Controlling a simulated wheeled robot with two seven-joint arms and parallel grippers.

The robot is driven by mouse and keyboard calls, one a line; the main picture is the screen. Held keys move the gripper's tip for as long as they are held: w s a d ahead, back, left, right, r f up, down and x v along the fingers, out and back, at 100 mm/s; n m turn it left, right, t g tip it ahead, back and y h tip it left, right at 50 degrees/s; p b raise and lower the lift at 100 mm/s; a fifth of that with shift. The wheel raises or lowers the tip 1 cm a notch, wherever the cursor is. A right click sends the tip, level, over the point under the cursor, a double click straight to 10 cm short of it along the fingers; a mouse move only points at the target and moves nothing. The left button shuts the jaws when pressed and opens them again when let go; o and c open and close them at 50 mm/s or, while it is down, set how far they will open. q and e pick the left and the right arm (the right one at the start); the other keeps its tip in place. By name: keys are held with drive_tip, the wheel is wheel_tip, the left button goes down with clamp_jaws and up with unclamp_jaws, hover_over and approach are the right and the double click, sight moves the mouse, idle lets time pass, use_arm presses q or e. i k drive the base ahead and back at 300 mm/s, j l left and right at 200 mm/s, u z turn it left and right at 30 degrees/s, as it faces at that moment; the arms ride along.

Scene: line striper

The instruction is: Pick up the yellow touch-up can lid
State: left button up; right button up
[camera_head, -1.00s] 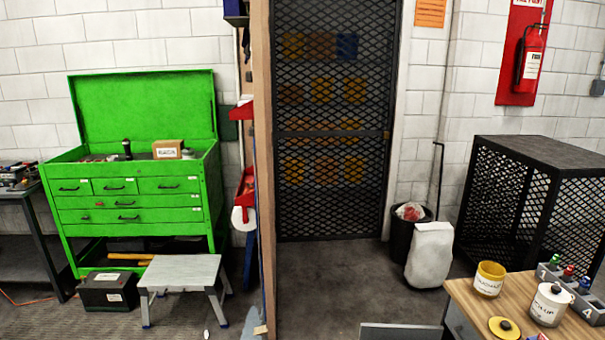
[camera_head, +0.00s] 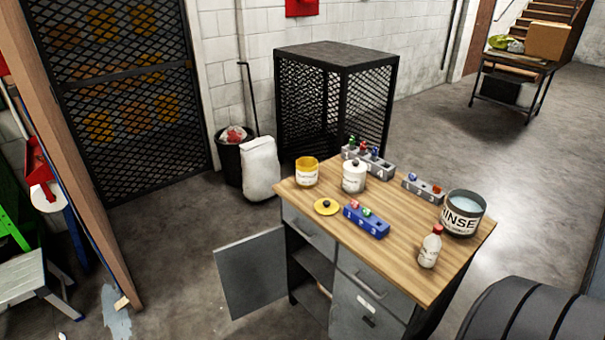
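The yellow lid (camera_head: 326,207) is a flat disc with a dark knob. It lies on the wooden worktop near its left edge. The open yellow can (camera_head: 307,173) stands upright behind it, apart from the lid. A white can (camera_head: 354,177) with its lid and dark knob on stands to the right of the yellow can. Neither of my grippers shows in the head view.
The worktop (camera_head: 400,250) also bears a blue rack (camera_head: 366,220), a grey rack (camera_head: 368,161), a smaller grey rack (camera_head: 423,189), a RINSE bucket (camera_head: 463,213) and a red-capped bottle (camera_head: 430,247). A cabinet door (camera_head: 252,275) hangs open at the left. Floor is clear behind the cage (camera_head: 335,100).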

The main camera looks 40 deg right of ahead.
sight(325, 207)
drive_tip(key=z, duration=1.3)
